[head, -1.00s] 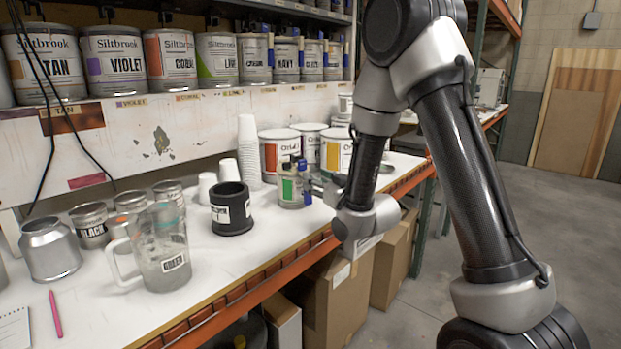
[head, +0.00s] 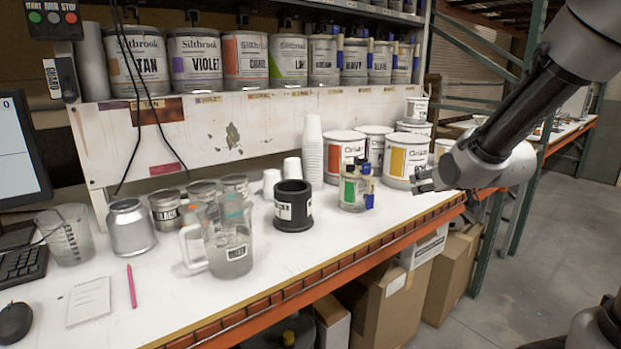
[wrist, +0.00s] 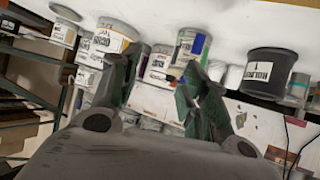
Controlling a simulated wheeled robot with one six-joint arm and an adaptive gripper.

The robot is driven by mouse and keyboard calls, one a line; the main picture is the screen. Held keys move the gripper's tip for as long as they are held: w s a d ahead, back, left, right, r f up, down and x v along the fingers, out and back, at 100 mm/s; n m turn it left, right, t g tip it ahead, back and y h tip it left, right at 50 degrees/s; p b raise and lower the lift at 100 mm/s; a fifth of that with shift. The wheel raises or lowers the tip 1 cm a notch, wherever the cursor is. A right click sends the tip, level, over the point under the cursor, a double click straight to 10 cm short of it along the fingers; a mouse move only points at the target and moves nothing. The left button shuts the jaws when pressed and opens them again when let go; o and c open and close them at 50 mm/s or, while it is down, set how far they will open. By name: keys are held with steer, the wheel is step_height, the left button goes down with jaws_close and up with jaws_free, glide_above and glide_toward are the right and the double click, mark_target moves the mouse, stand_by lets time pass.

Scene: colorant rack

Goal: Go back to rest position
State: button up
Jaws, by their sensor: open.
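My gripper (head: 426,181) is at the right end of the white bench in the head view, in front of the tubs with orange and yellow labels. In the wrist view my gripper (wrist: 160,75) has its two fingers spread apart, with nothing held between them. A small clear jar with a green label (head: 352,190) stands on the bench to the left of my gripper, apart from it. A black cylindrical holder (head: 292,208) stands further left and also shows in the wrist view (wrist: 268,73).
A clear pitcher (head: 228,245), metal cans (head: 131,228) and a cup stack (head: 312,150) stand on the bench (head: 185,310). White tubs (head: 402,158) stand behind my gripper. A shelf of paint cans (head: 218,58) runs above. Cardboard boxes (head: 385,300) sit under the bench; open floor lies right.

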steer(key=s+d+r+m+g, duration=0.1)
steer(key=s+d+g, duration=0.1)
steer(key=s, duration=1.2)
steer(key=s+d+r+m+g+h, duration=0.1)
steer(key=s+d+g, duration=0.2)
steer(key=s, duration=1.1)
steer(key=g, duration=0.2)
steer(key=shift+s+d+r+g+h, duration=0.25)
steer(key=shift+s+d+g+h, duration=0.05)
steer(key=shift+s+d, duration=0.05)
